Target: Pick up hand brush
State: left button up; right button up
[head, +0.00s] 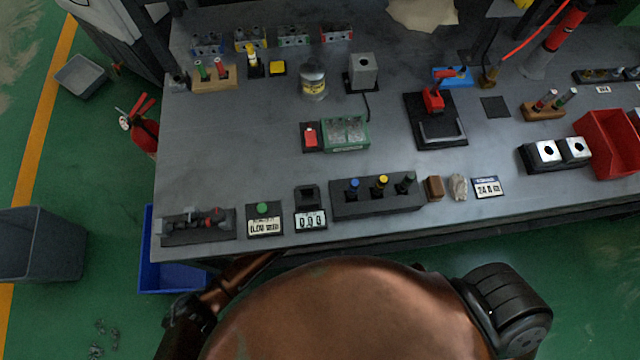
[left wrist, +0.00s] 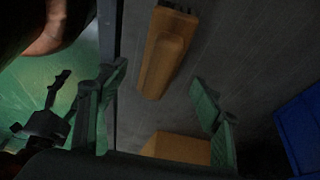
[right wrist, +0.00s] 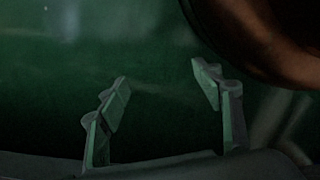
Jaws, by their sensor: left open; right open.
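A long orange-brown object (left wrist: 165,50), which looks like the hand brush with its handle end towards me, shows in the left wrist view on a dark grey surface. My right gripper (right wrist: 160,77) is open and empty over dark green floor. I cannot make out a hand brush on the table in the head view.
An orange-brown block (left wrist: 176,148) sits low between the left fingers, and a blue bin (left wrist: 302,125) stands at right. The grey workbench (head: 235,140) carries many devices. A blue bin (head: 175,278) sits below its left front edge; a grey bin (head: 40,245) stands further left.

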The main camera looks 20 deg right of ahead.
pick_arm(q)
jog(key=shift+s+d+f, duration=0.1)
jog(key=shift+d+f, duration=0.05)
jog(key=shift+f, duration=0.2)
jog(key=b+x, duration=0.3)
jog(key=x, duration=0.1)
jog(key=shift+d+f, duration=0.1)
jog(key=shift+f, duration=0.1)
pick_arm(e)
notch_tip(320, 180, up, 10)
jog(key=w+a, duration=0.2)
jog(key=w, duration=0.1)
jog(key=shift+a+f, duration=0.15)
pick_arm(q)
jog(key=c, duration=1.4)
jog(key=shift+r, duration=0.1)
